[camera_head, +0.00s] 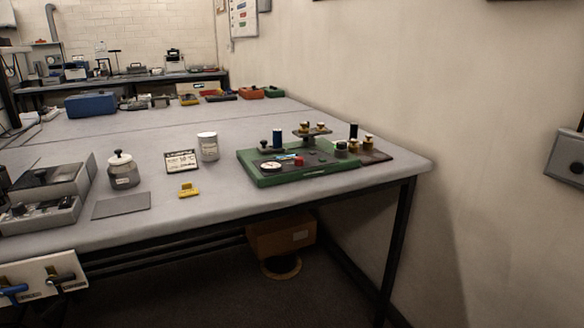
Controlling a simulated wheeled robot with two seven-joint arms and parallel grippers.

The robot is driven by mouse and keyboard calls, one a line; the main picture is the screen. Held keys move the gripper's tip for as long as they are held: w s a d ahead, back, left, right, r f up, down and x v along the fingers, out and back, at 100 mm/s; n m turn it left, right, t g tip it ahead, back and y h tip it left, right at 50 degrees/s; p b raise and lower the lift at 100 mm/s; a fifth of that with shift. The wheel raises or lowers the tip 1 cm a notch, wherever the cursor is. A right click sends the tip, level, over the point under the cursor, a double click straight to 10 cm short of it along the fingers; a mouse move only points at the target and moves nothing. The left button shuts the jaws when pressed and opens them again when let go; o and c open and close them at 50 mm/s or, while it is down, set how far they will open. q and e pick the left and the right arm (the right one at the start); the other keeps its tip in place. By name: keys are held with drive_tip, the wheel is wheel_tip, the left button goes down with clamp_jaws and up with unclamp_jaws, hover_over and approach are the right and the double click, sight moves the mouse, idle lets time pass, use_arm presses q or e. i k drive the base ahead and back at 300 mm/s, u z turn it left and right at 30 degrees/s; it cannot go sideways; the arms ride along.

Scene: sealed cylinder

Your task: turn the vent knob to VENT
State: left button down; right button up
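A green base (300,173) stands near the right end of the grey table. On it are a round dial gauge (271,166), a small red block (299,161), a black knob (263,145), a dark blue cylinder (277,139) and a raised platform with small brass weights (312,131). Neither of my grippers is in view.
Left of the base are a white jar (208,147), a printed card (182,161), a yellow block (188,191) and a lidded glass jar (123,171). A dark board with brass weights (374,156) adjoins the base's right.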

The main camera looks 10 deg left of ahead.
sight(298, 162)
drive_tip(key=u, duration=1)
drive_tip(key=i, duration=0.4)
drive_tip(key=z, duration=0.1)
